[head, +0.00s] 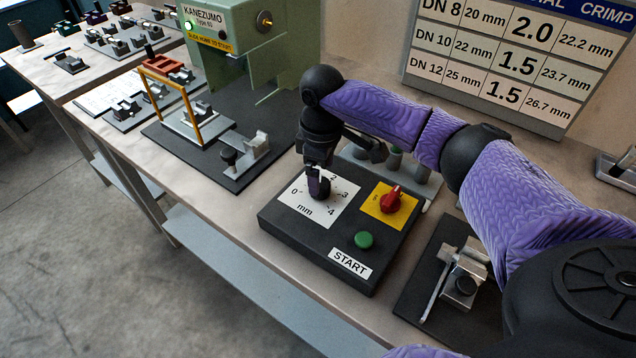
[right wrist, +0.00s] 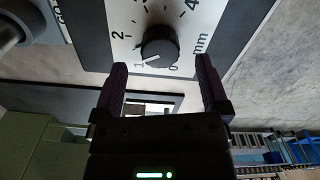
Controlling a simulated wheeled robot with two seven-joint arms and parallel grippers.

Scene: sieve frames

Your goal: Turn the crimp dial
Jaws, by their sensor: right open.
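The crimp dial is a black round knob (right wrist: 160,45) on a white scale plate marked 0 to 4 and mm. In the right wrist view a white mark on the knob points between 0 and 1, nearer 1. In the head view the dial (head: 320,188) is partly hidden by my right gripper (head: 318,172), which hangs down over it. In the right wrist view my right gripper (right wrist: 161,62) is open, with one finger either side of the knob's near edge and gaps on both sides. My left gripper is not in view.
The control box (head: 340,240) also carries a red knob (head: 390,199) on a yellow plate and a green START button (head: 364,240). A green press (head: 235,40) stands behind left. A metal fixture (head: 460,275) lies on a dark mat at right. A crimp chart (head: 500,60) stands behind.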

